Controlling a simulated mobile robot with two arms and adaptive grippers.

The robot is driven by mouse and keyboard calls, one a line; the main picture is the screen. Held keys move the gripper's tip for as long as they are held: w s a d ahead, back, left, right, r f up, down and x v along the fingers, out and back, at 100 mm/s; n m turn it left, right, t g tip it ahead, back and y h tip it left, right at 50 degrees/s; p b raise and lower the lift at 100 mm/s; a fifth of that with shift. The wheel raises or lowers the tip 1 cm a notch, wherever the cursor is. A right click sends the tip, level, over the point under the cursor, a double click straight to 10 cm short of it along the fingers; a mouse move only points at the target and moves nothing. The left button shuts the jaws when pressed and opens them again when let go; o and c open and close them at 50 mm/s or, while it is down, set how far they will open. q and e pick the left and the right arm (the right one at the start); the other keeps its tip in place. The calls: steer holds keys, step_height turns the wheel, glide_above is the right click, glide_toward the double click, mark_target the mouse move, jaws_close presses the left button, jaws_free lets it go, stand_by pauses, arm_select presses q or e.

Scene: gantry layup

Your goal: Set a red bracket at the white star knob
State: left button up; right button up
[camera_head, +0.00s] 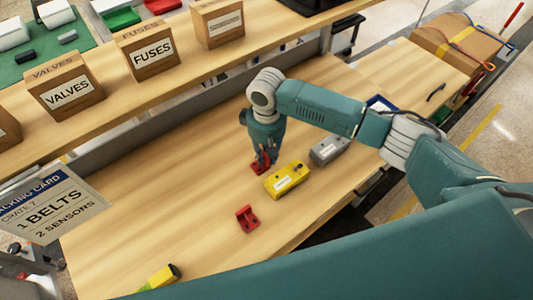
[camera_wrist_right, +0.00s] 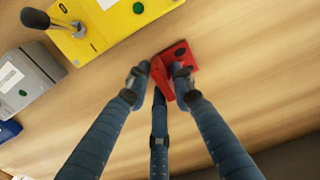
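One red bracket (camera_head: 257,169) lies on the wooden bench beside the yellow box (camera_head: 287,180), directly under my right gripper (camera_head: 263,158). In the right wrist view my gripper's fingers (camera_wrist_right: 161,72) reach down around the same red bracket (camera_wrist_right: 165,84), one to each side of its raised plate. Whether they press on it I cannot tell. A second red bracket (camera_head: 247,219) lies apart, nearer the bench's front edge, with no gripper at it. I cannot make out a white star knob in either view. My left gripper is not in view.
A grey box (camera_head: 329,150) stands right of the yellow box. In the right wrist view a black-ended lever (camera_wrist_right: 36,19) sticks up from the yellow box. A yellow-and-black object (camera_head: 163,276) lies at the front left. Bench between it and the second bracket is clear. Cardboard bins (camera_head: 150,58) line the back shelf.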

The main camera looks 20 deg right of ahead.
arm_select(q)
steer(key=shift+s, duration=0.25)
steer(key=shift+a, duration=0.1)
arm_select(e)
steer(key=shift+r, duration=0.1)
